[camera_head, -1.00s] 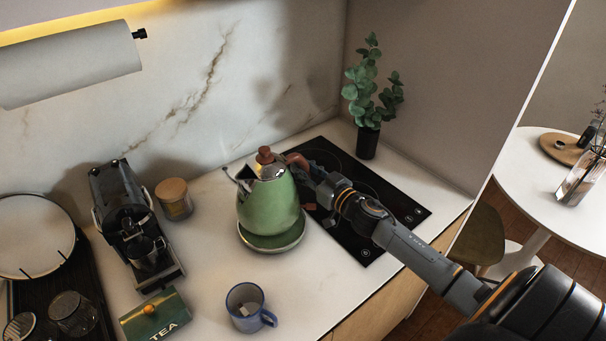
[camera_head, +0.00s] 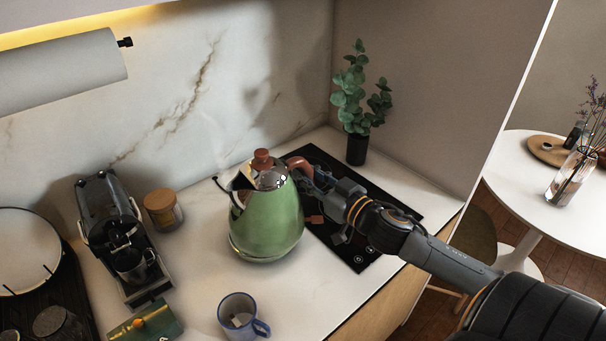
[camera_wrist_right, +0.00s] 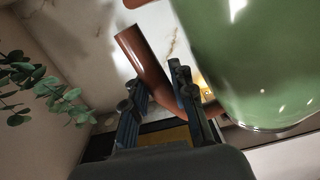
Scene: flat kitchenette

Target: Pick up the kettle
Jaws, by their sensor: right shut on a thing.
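The green kettle (camera_head: 266,222) with a brown lid knob and chrome top is upright on the right side of the counter in the head view. Its round base is hidden behind or below it, and it looks raised. My right gripper (camera_head: 308,183) is at the kettle's right side, shut on its brown handle (camera_head: 298,163). In the right wrist view, the brown handle (camera_wrist_right: 143,58) passes between the two fingers of my right gripper (camera_wrist_right: 155,92), with the green body of the kettle (camera_wrist_right: 255,65) beside it. My left gripper is not in view.
A black cooktop (camera_head: 350,245) lies right of the kettle, with a potted plant (camera_head: 357,150) behind it. A blue mug (camera_head: 240,316), tea box (camera_head: 146,322), wooden-lidded jar (camera_head: 163,210) and coffee machine (camera_head: 118,240) stand to the left and front.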

